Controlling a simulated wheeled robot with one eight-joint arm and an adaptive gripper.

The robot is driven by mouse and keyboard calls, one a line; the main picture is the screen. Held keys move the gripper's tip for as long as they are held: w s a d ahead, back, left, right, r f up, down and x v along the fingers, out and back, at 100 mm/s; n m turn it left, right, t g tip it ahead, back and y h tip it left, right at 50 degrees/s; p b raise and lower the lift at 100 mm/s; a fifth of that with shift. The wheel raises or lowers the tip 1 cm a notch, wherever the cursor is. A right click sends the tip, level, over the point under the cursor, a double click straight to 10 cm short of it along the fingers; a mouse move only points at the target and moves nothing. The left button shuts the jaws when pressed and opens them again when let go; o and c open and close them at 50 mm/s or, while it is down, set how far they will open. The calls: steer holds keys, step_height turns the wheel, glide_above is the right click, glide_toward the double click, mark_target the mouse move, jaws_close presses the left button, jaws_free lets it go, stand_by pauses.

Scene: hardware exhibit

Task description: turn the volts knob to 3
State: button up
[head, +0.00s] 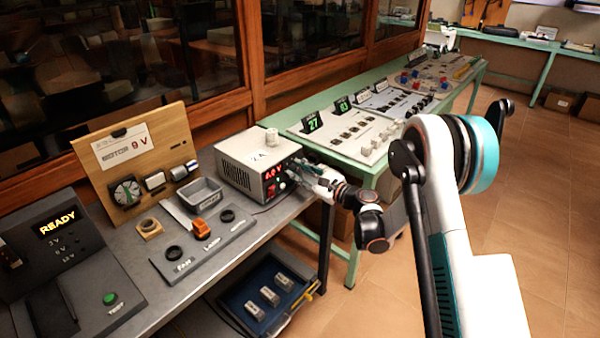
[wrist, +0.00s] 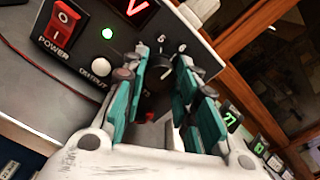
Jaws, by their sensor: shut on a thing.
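The power supply (head: 258,150) is a light box with a dark front panel on the grey bench. Its red display (head: 272,173) seems to read 6.0 V. My gripper (head: 303,170) is at the right part of this panel and hides the knob in the head view. In the wrist view, the dark volts knob (wrist: 159,74) sits between the teal-padded fingers of my gripper (wrist: 158,88), which are shut on it. Small scale marks, seemingly 5 and 6, show above the knob. The knob's lower part is in shadow and partly hidden by the fingers.
A grey bin (head: 200,192) and wooden motor board (head: 137,160) stand left. A green table (head: 352,165) adjoins at right.

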steer(key=shift+n, duration=0.4)
steer(key=n, duration=0.3)
steer(key=shift+n, duration=0.4)
steer(key=n, duration=0.3)
steer(key=shift+n, duration=0.3)
steer(key=n, duration=0.4)
steer(key=shift+s+f, duration=0.1)
steer(key=shift+n, duration=1.8)
steer(key=o, duration=1)
steer(key=shift+o, duration=0.2)
